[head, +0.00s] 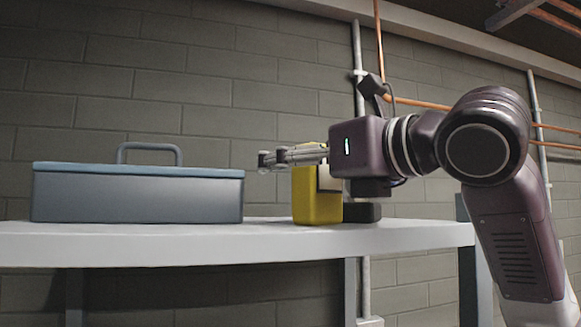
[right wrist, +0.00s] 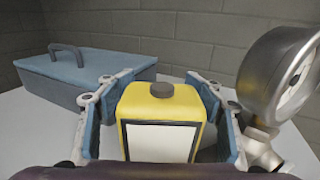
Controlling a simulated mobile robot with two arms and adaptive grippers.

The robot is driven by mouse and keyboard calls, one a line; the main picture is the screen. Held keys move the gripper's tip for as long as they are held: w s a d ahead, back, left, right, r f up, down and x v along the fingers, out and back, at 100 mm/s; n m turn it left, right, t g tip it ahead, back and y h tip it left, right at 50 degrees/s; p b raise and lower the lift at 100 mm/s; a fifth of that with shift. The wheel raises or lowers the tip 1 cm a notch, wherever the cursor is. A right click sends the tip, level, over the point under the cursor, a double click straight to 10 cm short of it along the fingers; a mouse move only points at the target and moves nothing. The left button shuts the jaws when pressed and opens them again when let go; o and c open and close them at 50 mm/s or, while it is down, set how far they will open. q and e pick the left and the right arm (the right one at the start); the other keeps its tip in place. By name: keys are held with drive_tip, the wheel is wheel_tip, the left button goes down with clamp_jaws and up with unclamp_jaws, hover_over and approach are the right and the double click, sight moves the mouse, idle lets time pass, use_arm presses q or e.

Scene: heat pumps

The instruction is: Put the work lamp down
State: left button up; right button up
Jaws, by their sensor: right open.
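The work lamp appears to be the yellow block (head: 316,205) with a white front panel framed in black and a dark round cap on top. It also shows in the right wrist view (right wrist: 162,110). It stands upright on the pale tabletop (head: 270,240). My right gripper (head: 272,159) is at the lamp's upper part in the head view. In the right wrist view its two fingers are spread, one on each side of the lamp, with gaps between them and it. Part of the lamp is hidden behind my gripper in the head view. My left gripper is not in view.
A blue-grey toolbox (head: 137,197) with a top handle stands left of the lamp. A silver round gauge-like thing (right wrist: 280,75) stands close on the right in the right wrist view. A dark low object (head: 362,213) lies right of the lamp. A block wall stands behind.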

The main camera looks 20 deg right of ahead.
sight(317, 185)
drive_tip(key=shift+s+d, duration=0.1)
drive_tip(key=shift+s, duration=0.2)
drive_tip(key=b+v, duration=0.3)
drive_tip(key=v, duration=0.8)
drive_tip(key=shift+s+d+r+b, duration=0.1)
drive_tip(key=shift+s+b, duration=0.05)
drive_tip(key=shift+b, duration=0.15)
